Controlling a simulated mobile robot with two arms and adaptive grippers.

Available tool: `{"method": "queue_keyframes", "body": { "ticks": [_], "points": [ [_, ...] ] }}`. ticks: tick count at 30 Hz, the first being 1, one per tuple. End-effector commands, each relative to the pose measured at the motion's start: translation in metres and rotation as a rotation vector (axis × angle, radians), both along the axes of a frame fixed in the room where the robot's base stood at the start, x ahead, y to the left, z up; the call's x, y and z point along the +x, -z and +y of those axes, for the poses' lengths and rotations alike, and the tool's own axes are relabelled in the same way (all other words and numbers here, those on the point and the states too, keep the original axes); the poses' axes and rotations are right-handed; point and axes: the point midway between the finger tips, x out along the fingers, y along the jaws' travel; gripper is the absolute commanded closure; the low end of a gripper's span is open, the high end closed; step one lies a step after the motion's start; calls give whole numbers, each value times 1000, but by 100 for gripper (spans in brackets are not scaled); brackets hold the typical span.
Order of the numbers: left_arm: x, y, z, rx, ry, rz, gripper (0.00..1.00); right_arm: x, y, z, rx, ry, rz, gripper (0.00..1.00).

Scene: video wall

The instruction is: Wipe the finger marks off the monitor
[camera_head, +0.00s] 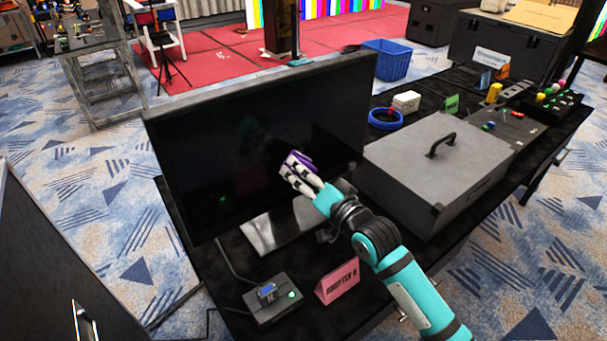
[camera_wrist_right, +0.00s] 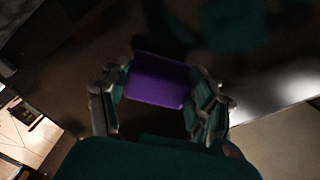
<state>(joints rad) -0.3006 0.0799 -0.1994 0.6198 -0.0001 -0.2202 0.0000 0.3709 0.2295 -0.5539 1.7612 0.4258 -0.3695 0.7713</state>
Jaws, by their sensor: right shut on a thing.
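The monitor (camera_head: 240,130) stands on its grey stand (camera_head: 275,228) on the black table, its dark screen facing me. I cannot make out finger marks on it in either view. My right gripper (camera_head: 298,168) is in front of the lower right part of the screen, shut on a purple cloth or pad (camera_head: 303,158). In the right wrist view the purple pad (camera_wrist_right: 160,80) sits between the two fingers, with the dark screen behind it. I cannot tell whether the pad touches the screen. My left gripper is not in view.
A grey case with a handle (camera_head: 425,170) stands right of the monitor. A small box with a blue connector (camera_head: 270,298) and a pink sign (camera_head: 338,283) are at the table's front. A blue tape roll (camera_head: 386,119) and blue basket (camera_head: 387,60) are further back.

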Motion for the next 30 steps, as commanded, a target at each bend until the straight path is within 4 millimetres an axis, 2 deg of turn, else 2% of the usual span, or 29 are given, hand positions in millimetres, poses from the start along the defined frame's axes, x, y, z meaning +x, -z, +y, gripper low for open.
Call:
{"method": "queue_keyframes", "body": {
  "ticks": [30],
  "points": [
    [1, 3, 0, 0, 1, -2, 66, 16, 0, 12, 1, 0, -1, 64]
  ]
}}
